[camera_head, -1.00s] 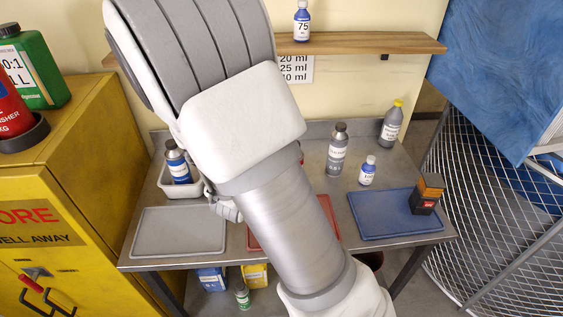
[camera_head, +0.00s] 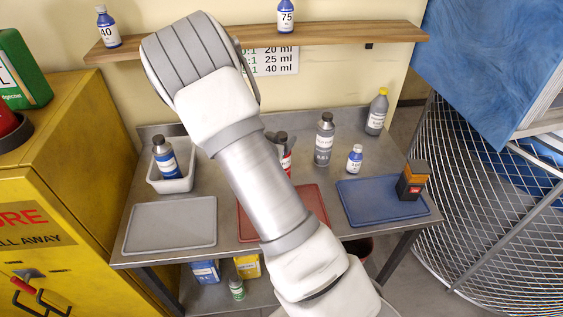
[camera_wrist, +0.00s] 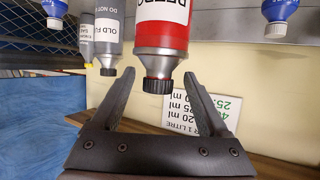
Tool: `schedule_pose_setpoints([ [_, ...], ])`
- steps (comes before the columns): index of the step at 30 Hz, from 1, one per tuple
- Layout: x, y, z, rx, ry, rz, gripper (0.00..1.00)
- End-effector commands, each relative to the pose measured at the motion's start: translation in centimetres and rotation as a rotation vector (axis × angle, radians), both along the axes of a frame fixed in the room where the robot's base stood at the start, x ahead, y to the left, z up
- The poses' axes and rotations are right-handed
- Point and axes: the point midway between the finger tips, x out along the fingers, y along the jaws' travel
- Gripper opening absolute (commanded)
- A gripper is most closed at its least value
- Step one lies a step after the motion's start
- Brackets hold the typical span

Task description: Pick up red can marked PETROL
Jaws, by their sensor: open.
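The red can (camera_wrist: 160,38) hangs upside down in the wrist view, with a white label reading "PETRO" cut off by the top edge and a black cap. In the head view the red can (camera_head: 287,161) stands on the metal table, partly hidden behind my arm. My gripper (camera_wrist: 158,77) is open and empty. Its two dark fingers show on either side of the cap in the picture, and I cannot tell how far apart they are from it in depth. In the head view my gripper is hidden by the arm.
A grey bottle (camera_wrist: 107,38) labelled "OLD FU" stands near the can; it also shows in the head view (camera_head: 324,140). A small blue bottle (camera_head: 354,158) is right of it. A white bin (camera_head: 172,184) is left. The wooden shelf (camera_head: 200,44) runs above.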

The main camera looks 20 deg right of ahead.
Motion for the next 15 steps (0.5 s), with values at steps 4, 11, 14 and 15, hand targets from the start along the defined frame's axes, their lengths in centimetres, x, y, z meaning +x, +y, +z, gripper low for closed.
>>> schedule_pose_setpoints([
  [4, 1.4, -1.8, -0.4, -0.001, 0.001, -0.003, 0.78],
  [11, 2.7, -2.7, -1.2, 0.001, -0.001, 0.000, 0.78],
  [14, 2.7, -2.7, -1.2, 0.001, -0.001, 0.000, 0.78],
  [15, 2.7, -2.7, -1.2, 0.001, -0.001, 0.000, 0.78],
])
